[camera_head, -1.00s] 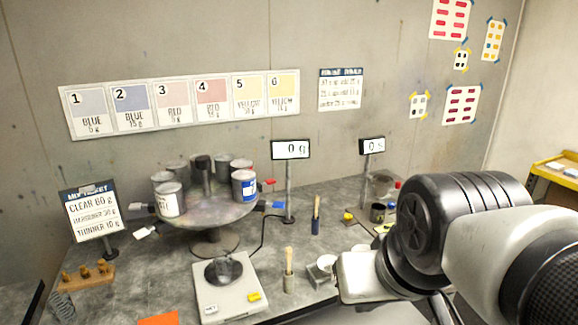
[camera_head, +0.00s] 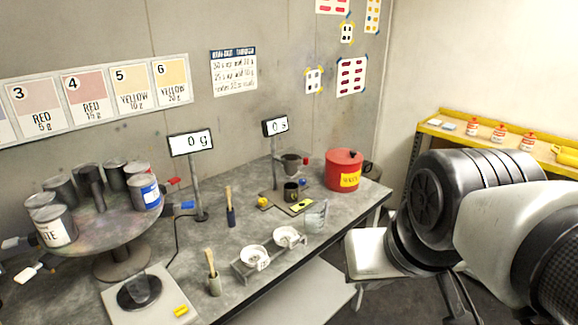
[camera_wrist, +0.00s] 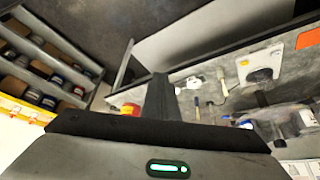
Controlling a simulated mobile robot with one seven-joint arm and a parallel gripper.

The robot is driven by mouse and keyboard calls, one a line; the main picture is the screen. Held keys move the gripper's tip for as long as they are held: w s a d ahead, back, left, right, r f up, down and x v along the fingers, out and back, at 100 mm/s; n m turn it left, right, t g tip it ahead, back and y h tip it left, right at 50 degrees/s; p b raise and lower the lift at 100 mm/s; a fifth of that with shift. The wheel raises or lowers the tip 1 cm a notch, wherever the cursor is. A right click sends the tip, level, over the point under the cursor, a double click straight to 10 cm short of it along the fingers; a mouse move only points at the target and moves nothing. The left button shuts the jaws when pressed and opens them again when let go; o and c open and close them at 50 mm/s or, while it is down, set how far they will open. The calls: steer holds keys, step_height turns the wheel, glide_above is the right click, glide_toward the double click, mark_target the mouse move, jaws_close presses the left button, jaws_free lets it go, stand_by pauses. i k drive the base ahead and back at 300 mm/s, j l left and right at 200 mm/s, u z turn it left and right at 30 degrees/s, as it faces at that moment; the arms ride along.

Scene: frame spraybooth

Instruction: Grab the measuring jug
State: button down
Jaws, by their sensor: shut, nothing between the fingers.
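The measuring jug (camera_head: 316,216) looks like a clear, see-through cup standing upright on the grey bench (camera_head: 300,262), near its front right edge in the head view. I cannot make it out for sure in the wrist view. My gripper (camera_wrist: 160,82) shows in the wrist view as dark fingers closed together, with nothing held. In the head view my arm fills the right side, apart from the jug and to its right; the fingertips cannot be made out there.
Two white cups in a holder (camera_head: 256,256) stand left of the jug. A red can (camera_head: 343,170) stands behind it. A turntable with paint tins (camera_head: 112,222) and a scale (camera_head: 150,297) are at left. A yellow shelf (camera_head: 490,139) is at far right.

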mark_target(316, 208)
steer(key=i+l+z, duration=0.1)
steer(key=i+z, duration=0.5)
steer(key=i, duration=0.25)
